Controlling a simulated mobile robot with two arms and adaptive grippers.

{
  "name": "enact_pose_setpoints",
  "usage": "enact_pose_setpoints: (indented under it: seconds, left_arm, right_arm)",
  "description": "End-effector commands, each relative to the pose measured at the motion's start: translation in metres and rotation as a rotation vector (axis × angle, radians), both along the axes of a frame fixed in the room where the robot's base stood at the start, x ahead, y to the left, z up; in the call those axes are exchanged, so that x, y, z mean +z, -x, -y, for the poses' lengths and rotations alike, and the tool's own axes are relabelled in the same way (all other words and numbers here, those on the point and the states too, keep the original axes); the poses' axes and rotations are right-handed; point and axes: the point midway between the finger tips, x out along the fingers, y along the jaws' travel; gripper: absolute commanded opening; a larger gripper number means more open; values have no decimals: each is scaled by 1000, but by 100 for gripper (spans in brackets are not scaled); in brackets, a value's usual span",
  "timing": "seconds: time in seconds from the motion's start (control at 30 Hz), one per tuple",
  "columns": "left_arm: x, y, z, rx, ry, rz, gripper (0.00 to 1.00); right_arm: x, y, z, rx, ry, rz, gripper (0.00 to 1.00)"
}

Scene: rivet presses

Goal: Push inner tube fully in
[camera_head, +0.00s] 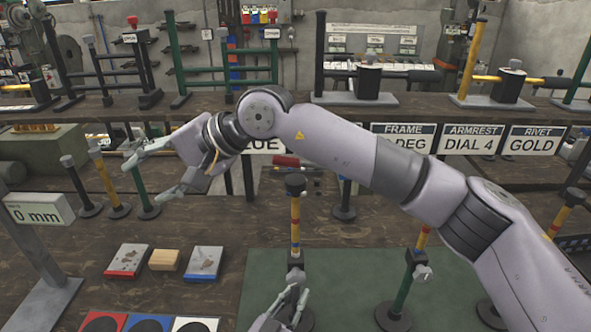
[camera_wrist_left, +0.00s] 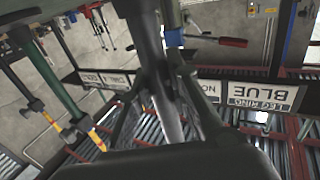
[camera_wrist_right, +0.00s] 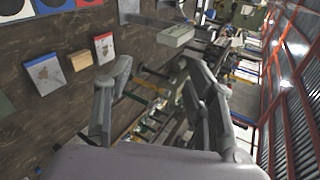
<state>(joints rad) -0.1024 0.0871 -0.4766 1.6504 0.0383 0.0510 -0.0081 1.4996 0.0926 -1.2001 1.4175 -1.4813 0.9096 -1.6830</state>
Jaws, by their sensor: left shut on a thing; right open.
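A post stands upright on the green mat (camera_head: 345,262). Its yellow inner tube (camera_head: 295,232), with red and blue bands and a black cap (camera_head: 295,185), sticks up out of a black collar (camera_head: 295,262). My left gripper (camera_head: 292,297) is low on this post, below the collar. In the left wrist view, its fingers (camera_wrist_left: 165,95) are shut on a dark tube (camera_wrist_left: 150,40), the post's lower, outer part. The post's base is partly hidden by this gripper. My right gripper (camera_head: 165,168) is open and empty, above the bench, left of the post; it also shows open in the right wrist view (camera_wrist_right: 155,85).
My right arm stretches across the bench from the right. Another post with a green lower tube (camera_head: 404,290) stands to the right. Red, wooden and blue blocks (camera_head: 165,260) lie left of the mat. Short posts (camera_head: 108,180) and a 0 mm sign (camera_head: 38,210) stand further left.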

Motion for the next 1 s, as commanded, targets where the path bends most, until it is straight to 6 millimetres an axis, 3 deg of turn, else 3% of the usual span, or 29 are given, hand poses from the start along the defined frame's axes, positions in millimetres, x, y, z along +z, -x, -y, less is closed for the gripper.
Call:
enact_pose_setpoints:
  seconds: [0.13,0.23,0.4,0.53,0.63,0.77,0.87,1.0]
  left_arm:
    - [1,0,0,1,1,2,0]
    - [1,0,0,1,1,2,0]
    - [1,0,0,1,0,1,0]
    - [0,0,0,1,0,1,0]
    - [0,0,0,0,1,2,0]
    - [1,0,0,0,1,2,0]
    - [1,0,0,0,1,2,0]
    - [1,0,0,0,1,2,0]
  right_arm:
    - [-1,-24,44,-82,304,-66,50]
    - [11,-33,83,-159,488,-121,50]
    - [53,-34,150,-305,744,-220,50]
    - [89,-24,190,-399,873,-285,50]
    - [110,-15,210,-449,932,-322,50]
    - [122,-8,223,-479,973,-347,50]
    - [120,-7,227,-486,983,-354,50]
    - [101,-7,227,-485,984,-354,50]
